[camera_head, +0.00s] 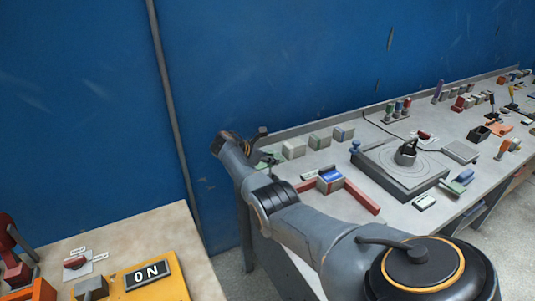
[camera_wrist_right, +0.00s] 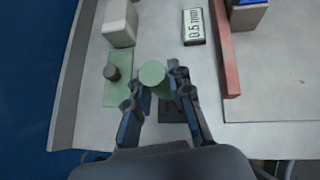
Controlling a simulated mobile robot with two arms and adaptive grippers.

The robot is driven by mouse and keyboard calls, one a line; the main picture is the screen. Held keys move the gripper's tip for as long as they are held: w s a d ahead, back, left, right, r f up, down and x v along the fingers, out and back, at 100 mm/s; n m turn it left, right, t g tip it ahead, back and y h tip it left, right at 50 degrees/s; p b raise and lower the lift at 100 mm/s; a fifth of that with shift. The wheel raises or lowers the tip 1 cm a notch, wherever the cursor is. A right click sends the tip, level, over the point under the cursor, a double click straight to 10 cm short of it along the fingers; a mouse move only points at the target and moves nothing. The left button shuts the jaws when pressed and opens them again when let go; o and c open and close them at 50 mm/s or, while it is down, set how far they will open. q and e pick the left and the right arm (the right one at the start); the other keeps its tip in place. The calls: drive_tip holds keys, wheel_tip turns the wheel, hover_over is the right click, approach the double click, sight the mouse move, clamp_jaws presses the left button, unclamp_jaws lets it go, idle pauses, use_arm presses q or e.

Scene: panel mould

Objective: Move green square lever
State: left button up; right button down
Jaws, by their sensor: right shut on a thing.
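In the right wrist view, a green round-topped knob (camera_wrist_right: 152,73) stands between the fingers of my right gripper (camera_wrist_right: 160,78). The gripper is shut on this green lever, and the fingers hide part of its stem. A dark square base (camera_wrist_right: 170,110) shows between the fingers. In the head view my right gripper (camera_head: 262,150) is at the left end of the bench, largely hidden by its own arm. My left gripper is not in view.
A pale block (camera_wrist_right: 120,22) stands beyond the green plate. A "0.5 mm" label (camera_wrist_right: 194,26) and a red bar (camera_wrist_right: 224,50) lie to the right. The bench (camera_head: 405,212) holds a grey turntable plate (camera_head: 400,172). An "ON" sign (camera_head: 148,273) is on another table.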

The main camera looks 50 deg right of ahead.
drive_tip(key=a+h+b, duration=0.1)
drive_tip(key=a+f+h+b, duration=0.1)
drive_tip(key=b, duration=0.1)
drive_tip(key=w+a+h+b, duration=0.1)
drive_tip(key=b, duration=0.1)
drive_tip(key=shift+f+g, duration=0.25)
drive_tip(key=shift+g, duration=0.15)
use_arm(q)
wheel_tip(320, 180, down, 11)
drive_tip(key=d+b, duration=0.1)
drive_tip(key=b, duration=0.3)
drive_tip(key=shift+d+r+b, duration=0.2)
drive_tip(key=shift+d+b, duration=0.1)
drive_tip(key=shift+b, duration=0.1)
use_arm(e)
drive_tip(key=shift+w+a+f+n+g+h, duration=0.1)
drive_tip(key=shift+w+a+n+g+h, duration=0.05)
drive_tip(key=shift+a+h, duration=0.45)
drive_tip(key=shift+w+a+n+g+h, duration=0.15)
drive_tip(key=shift+a+h, duration=0.25)
drive_tip(key=shift+h, duration=0.3)
drive_tip(key=shift+s, duration=0.1)
drive_tip(key=c, duration=1.3)
unclamp_jaws()
drive_tip(key=shift+c, duration=0.2)
drive_tip(key=shift+o, duration=0.9)
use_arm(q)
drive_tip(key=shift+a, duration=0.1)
use_arm(e)
drive_tip(key=v, duration=1.2)
